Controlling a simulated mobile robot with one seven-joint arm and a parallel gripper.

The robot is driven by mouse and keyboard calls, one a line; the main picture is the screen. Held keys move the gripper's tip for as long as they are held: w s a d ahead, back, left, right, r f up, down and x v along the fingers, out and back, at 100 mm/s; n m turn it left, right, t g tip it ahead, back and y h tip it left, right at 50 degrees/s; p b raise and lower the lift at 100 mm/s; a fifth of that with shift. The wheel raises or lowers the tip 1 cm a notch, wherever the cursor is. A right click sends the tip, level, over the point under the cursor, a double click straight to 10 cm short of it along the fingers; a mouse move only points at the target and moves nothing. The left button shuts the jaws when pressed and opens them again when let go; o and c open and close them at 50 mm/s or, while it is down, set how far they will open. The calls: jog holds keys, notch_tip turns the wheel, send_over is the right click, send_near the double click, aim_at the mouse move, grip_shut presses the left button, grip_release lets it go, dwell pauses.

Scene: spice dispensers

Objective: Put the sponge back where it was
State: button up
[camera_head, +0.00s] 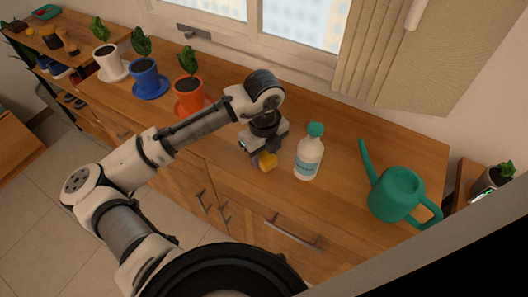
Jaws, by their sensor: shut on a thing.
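A small yellow sponge (267,161) is at the fingertips of my gripper (258,157), over the front part of the wooden counter (340,168). My gripper points down and is shut on the sponge. Much of the sponge is hidden by the gripper. I cannot tell whether the sponge touches the counter or is held just above it. The white bottle with a green cap (309,158) stands upright just to the right of the gripper.
A green watering can (397,195) stands further right on the counter. Three potted plants in white (109,61), blue (146,79) and orange (189,97) pots stand to the left. Bare counter lies between the bottle and the can. The window is behind.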

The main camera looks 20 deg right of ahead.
jog(key=shift+f, duration=0.15)
jog(key=o, duration=0.9)
jog(key=shift+o, duration=0.2)
notch_tip(320, 180, up, 12)
jog(key=b, duration=0.1)
jog(key=shift+r, duration=0.2)
